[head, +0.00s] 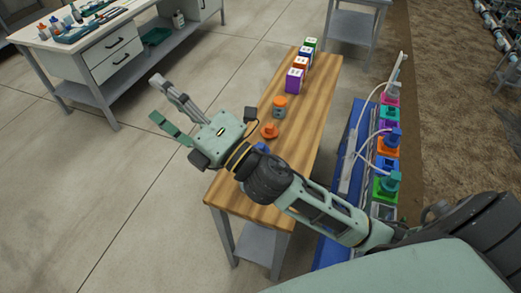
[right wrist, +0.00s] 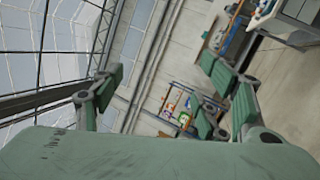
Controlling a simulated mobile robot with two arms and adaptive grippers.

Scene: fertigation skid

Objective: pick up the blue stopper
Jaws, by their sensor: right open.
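A blue piece (head: 262,148), which looks like the blue stopper, lies on the wooden bench (head: 312,110). My right arm hides most of it, so only a small part shows. My right gripper (head: 154,98) is open and empty. It hangs past the bench's left edge, above the floor, with its fingers pointing left and away from the blue piece. In the right wrist view the open fingers (right wrist: 162,82) have nothing between them, and the stopper does not show there. My left gripper is not in view.
An orange stopper (head: 269,131) and an orange-lidded jar (head: 279,108) stand close to the arm. Several colored boxes (head: 295,81) line the bench's far end. The blue skid (head: 335,215) with colored fittings is at right. A white-topped workbench (head: 90,50) stands at upper left.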

